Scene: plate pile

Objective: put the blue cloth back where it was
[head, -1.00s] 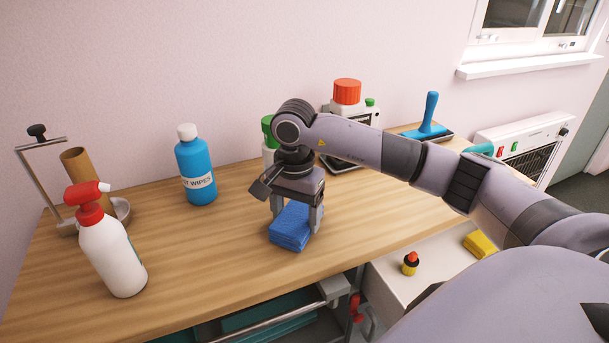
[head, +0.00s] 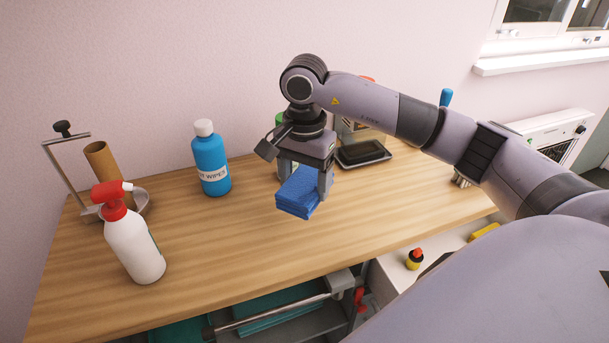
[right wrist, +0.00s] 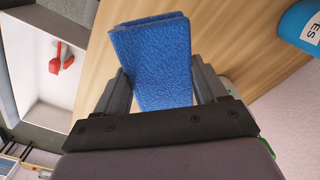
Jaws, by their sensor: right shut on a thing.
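The blue cloth (head: 297,193) is a folded stack held between the fingers of my right gripper (head: 306,178). It is raised above the wooden table, toward the right part of it. In the right wrist view the cloth (right wrist: 155,65) sits between both fingers of the right gripper (right wrist: 165,88), with the wood behind it. The right gripper is shut on the cloth. My left gripper is not in view.
A blue wipes bottle (head: 211,165) and a white spray bottle (head: 134,245) stand on the wooden table (head: 210,260) to the left. A dark tray (head: 362,154) lies behind the gripper. A green-topped bottle is mostly hidden behind my arm. The table's front middle is clear.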

